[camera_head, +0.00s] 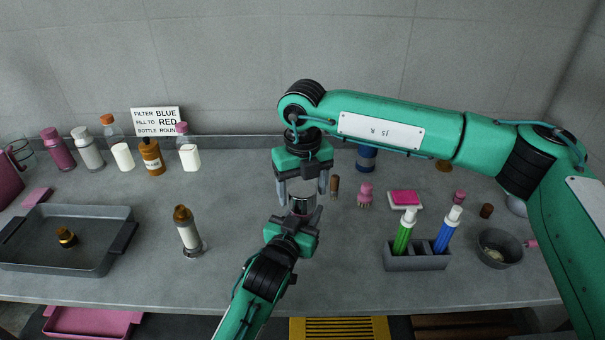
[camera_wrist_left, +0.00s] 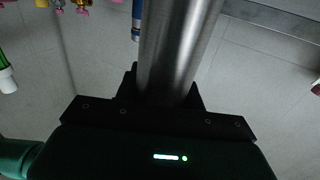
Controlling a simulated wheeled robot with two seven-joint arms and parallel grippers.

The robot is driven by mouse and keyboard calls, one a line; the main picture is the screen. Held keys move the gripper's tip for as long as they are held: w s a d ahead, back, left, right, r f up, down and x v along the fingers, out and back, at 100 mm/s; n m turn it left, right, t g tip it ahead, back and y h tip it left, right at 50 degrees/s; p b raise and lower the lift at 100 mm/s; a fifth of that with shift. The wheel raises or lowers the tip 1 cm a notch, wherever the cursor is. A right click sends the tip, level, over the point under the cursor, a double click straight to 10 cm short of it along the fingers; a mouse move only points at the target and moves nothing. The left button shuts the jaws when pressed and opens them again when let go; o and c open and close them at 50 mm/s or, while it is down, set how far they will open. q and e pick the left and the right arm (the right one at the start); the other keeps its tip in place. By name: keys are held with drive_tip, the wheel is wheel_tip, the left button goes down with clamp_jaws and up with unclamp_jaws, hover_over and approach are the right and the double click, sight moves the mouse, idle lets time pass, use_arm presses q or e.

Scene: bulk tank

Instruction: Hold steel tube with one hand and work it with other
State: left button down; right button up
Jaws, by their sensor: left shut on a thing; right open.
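The steel tube (camera_head: 301,205) shows near the middle of the head view, mostly hidden by my grippers. My left gripper (camera_head: 303,217) is shut on it. In the left wrist view the tube (camera_wrist_left: 177,45) is a smooth, shiny cylinder between the black jaws, running up out of the picture. My right gripper (camera_head: 302,190) is open above the left one, pointing down. Its two grey fingers are on either side of the tube's upper end. Whether they touch it I cannot tell.
A grey tray (camera_head: 20,268) is at the left and a brown-capped cylinder (camera_head: 188,232) stands left of my grippers. A grey holder (camera_head: 418,262) with green and blue bottles and a bowl (camera_head: 500,249) are at the right. Bottles and a sign (camera_head: 155,121) line the back.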

drive_tip(key=shift+f, duration=1)
drive_tip(key=shift+c, duration=0.2)
drive_tip(key=c, duration=0.9)
drive_tip(key=shift+n, duration=1.4)
drive_tip(key=shift+c, duration=0.2)
drive_tip(key=shift+r, duration=0.25)
drive_tip(key=shift+r, duration=0.9)
